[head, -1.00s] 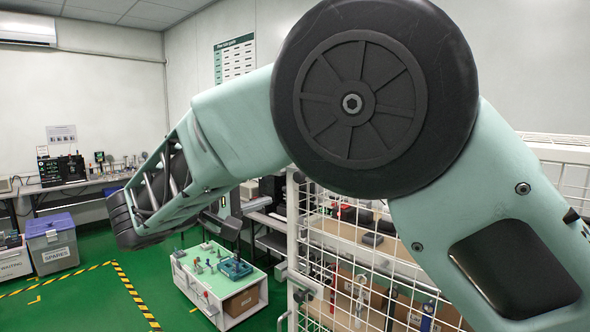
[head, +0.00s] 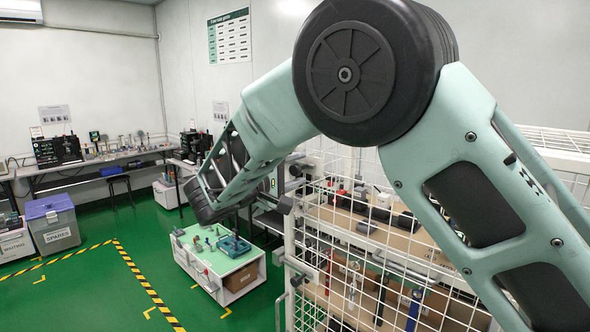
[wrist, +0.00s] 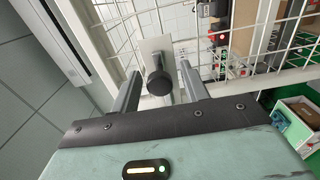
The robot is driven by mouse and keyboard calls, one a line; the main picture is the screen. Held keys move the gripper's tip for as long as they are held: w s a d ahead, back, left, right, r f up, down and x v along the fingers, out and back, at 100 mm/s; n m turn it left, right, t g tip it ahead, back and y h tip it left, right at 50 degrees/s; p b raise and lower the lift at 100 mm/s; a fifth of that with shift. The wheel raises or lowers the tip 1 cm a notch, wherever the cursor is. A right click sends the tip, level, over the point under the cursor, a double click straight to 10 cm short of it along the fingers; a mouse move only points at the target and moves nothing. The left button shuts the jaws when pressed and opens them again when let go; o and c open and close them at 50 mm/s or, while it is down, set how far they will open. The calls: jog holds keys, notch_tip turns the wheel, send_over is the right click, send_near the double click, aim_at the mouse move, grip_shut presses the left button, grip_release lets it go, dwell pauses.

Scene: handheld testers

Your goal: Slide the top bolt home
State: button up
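My gripper (head: 283,205) is at the upper part of the white mesh gate's edge post (head: 290,238) in the head view, partly hidden by my arm. In the wrist view its two grey fingers (wrist: 160,88) are apart. The top bolt's round black knob (wrist: 158,83) shows between them, in front of a pale plate (wrist: 155,50) beside the mesh. I cannot tell whether either finger touches the knob. In the head view the top bolt cannot be made out behind the gripper. A lower bolt (head: 298,279) shows further down the post.
The white wire mesh (head: 345,215) spreads right, with shelves of tools behind it. A low white cart with a green top (head: 215,262) stands left of the gate. Green floor (head: 90,290) with yellow-black tape is clear at left. A workbench (head: 100,160) lines the far wall.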

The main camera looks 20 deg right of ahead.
grip_shut()
jog(key=w+a+b, duration=0.1)
jog(key=w, duration=0.2)
jog(key=w+a+b, duration=0.1)
jog(key=shift+w+a+b, duration=0.25)
jog(key=shift+a+b, duration=0.1)
jog(key=shift+o, duration=0.4)
grip_release()
jog(key=shift+w+a, duration=0.1)
jog(key=shift+w, duration=0.05)
